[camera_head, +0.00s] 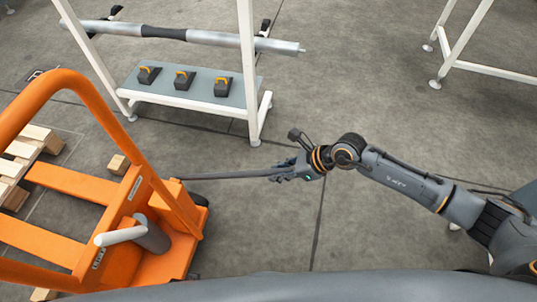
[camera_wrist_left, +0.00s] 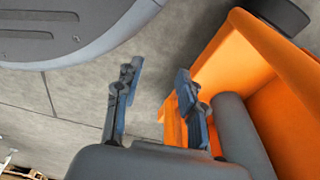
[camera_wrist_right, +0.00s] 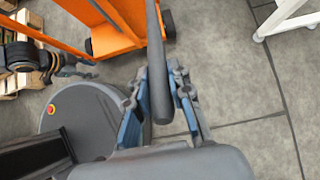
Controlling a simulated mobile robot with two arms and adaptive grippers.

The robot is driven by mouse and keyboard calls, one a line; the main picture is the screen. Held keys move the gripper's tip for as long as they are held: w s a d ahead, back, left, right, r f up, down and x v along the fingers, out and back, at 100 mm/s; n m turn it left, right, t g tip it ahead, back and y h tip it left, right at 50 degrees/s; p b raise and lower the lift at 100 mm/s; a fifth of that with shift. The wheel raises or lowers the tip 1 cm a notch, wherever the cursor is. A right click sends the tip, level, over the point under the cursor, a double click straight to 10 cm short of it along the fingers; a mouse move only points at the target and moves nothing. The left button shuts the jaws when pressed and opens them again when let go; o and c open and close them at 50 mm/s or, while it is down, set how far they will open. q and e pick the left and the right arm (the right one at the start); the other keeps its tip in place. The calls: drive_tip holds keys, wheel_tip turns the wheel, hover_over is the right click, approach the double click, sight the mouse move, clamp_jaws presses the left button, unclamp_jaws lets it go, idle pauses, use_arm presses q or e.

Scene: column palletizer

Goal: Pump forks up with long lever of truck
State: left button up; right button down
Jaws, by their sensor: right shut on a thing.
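The orange truck (camera_head: 165,215) stands at the left of the head view, with its forks (camera_head: 65,183) low and reaching left. Its long grey lever (camera_head: 225,176) sticks out to the right, nearly level. My right gripper (camera_head: 300,170) is shut on the lever's outer end. In the right wrist view the dark lever (camera_wrist_right: 157,75) passes between the fingers of that gripper (camera_wrist_right: 160,100). My left gripper (camera_wrist_left: 155,85) is open and empty, beside the truck's orange body (camera_wrist_left: 245,65) and grey cylinder (camera_wrist_left: 240,130). It is out of the head view.
A white rack (camera_head: 195,95) behind the truck holds a metal column (camera_head: 215,38) and several black blocks with orange handles. Wooden pallet boards (camera_head: 25,150) lie at the left, near a small wood block (camera_head: 118,164). Bare floor lies right of the truck.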

drive_tip(key=r+p, duration=0.1)
drive_tip(key=p, duration=0.1)
drive_tip(key=a+r+p, duration=0.1)
drive_tip(key=shift+w+a+r+h+p, duration=0.2)
drive_tip(key=shift+a+r+h+p, duration=0.1)
drive_tip(key=shift+r+h+p, duration=0.1)
drive_tip(key=shift+a+r, duration=0.1)
drive_tip(key=shift+w+a+r+p, duration=0.1)
drive_tip(key=shift+a+r+p, duration=0.1)
drive_tip(key=shift+r+p, duration=0.35)
drive_tip(key=shift+w+a+r+p, duration=0.15)
drive_tip(key=shift+r+p, duration=0.15)
drive_tip(key=shift+p, duration=0.4)
drive_tip(key=shift+a+r+h, duration=0.15)
drive_tip(key=shift+a+h, duration=0.05)
drive_tip(key=shift+h, duration=0.1)
drive_tip(key=shift+a, duration=0.15)
use_arm(q)
drive_tip(key=s+a+f, duration=0.1)
drive_tip(key=s, duration=0.5)
drive_tip(key=s+a+f+g, duration=0.1)
drive_tip(key=s, duration=0.6)
drive_tip(key=shift+a+f, duration=0.3)
drive_tip(key=shift+f, duration=0.05)
drive_tip(key=shift+s, duration=0.1)
